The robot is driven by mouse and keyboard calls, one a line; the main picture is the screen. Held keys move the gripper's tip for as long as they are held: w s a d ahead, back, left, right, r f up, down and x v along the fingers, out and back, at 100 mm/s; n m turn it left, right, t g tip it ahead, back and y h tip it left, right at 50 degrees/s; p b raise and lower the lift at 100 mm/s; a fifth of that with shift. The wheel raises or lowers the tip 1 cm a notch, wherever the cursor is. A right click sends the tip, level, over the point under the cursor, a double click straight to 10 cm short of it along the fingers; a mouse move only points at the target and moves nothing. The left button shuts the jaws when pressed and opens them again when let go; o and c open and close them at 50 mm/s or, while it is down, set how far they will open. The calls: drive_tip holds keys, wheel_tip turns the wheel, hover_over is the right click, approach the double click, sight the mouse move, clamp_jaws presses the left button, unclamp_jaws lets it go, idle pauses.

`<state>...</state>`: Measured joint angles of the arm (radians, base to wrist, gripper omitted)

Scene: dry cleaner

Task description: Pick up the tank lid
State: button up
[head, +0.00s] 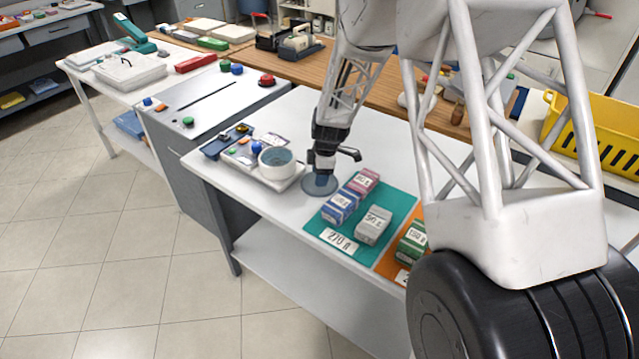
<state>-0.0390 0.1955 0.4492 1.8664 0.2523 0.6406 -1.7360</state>
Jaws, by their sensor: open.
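The tank lid (319,187) looks like a flat, round, translucent blue-grey disc lying on the white table. Whether the fingers touch the lid cannot be told. The gripper hides part of the lid's far side.
A teal mat (387,238) with several small labelled boxes lies just right of the lid. A green box (411,243) stands on an orange mat farther right. A yellow crate (600,135) is at the far right. Bare white tabletop lies in front of the lid.

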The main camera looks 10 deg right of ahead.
idle(0.5)
clamp_jaws()
wheel_tip(320, 180, up, 10)
idle(0.9)
idle(0.5)
drive_tip(key=w+a+r, duration=0.2)
drive_tip(key=w+a, duration=0.1)
drive_tip(key=a, duration=0.3)
drive_tip(key=w+a+r, duration=0.3)
drive_tip(key=a, duration=0.3)
drive_tip(key=shift+a, duration=0.25)
